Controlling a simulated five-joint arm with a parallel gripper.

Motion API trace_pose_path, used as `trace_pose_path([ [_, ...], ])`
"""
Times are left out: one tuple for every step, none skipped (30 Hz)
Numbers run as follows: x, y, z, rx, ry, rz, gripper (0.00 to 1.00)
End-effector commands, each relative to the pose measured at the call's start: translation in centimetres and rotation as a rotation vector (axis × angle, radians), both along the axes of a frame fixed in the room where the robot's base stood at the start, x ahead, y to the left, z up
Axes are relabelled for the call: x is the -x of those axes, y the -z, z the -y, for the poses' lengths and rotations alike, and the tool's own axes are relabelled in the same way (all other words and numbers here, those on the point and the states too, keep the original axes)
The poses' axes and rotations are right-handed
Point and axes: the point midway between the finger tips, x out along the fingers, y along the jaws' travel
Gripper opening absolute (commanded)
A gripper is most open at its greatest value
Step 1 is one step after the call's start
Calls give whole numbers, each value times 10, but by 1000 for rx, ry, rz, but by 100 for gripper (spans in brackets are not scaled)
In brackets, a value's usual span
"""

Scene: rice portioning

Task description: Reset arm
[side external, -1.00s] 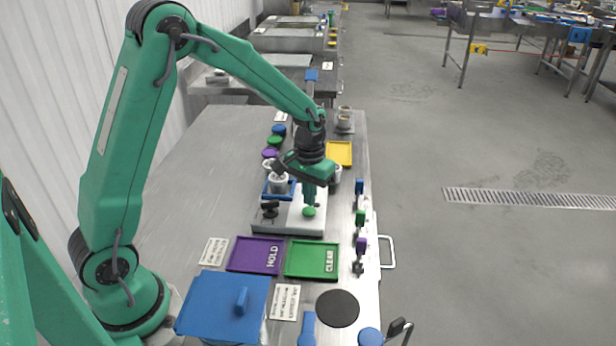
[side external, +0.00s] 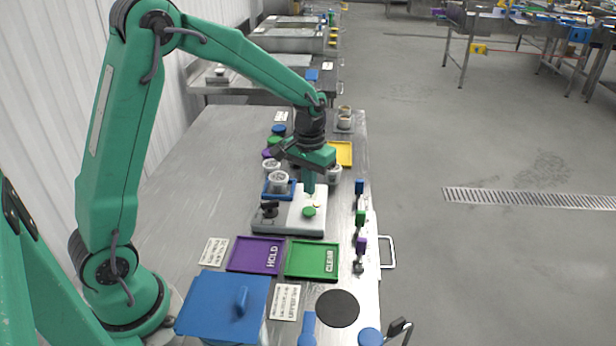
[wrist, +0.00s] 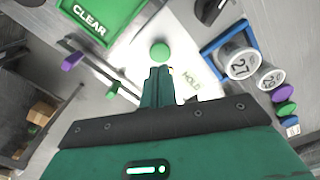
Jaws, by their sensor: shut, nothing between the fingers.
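My green arm reaches over the steel table. My gripper (side external: 309,190) points down above the white base unit (side external: 290,228), with its fingers together and nothing between them. It also shows in the wrist view (wrist: 160,70), its fingertips close to a round green button (wrist: 160,51). In the side view this green button (side external: 309,212) sits on the unit just below the fingertips, with a small gap between. A black knob (side external: 269,211) stands on the unit's left part.
The purple HOLD tray (side external: 254,256) and green CLEAR tray (side external: 312,260) lie in front. A blue-lidded box (side external: 222,305) stands near the front. Small coloured handles (side external: 360,218) line the right edge.

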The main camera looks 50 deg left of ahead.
Motion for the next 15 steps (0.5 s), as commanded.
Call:
trace_pose_path([
  [0,-1,0,-1,1,2,0],
  [1,-2,0,0,2,3,0],
  [2,-4,1,-1,3,6,0],
  [2,-6,1,0,4,9,0],
  [3,-8,1,0,6,13,0],
  [5,-11,2,-1,9,19,0],
  [7,-15,2,-1,12,24,0],
  [9,-18,3,-2,15,31,0],
  [12,-23,3,-3,19,39,0],
  [14,-28,4,-3,23,47,0],
  [17,-32,5,-4,27,54,0],
  [21,-39,6,-5,33,65,0],
  [24,-44,7,-6,38,75,0],
  [28,-49,7,-7,43,84,0],
  [33,-56,8,-8,50,97,0],
])
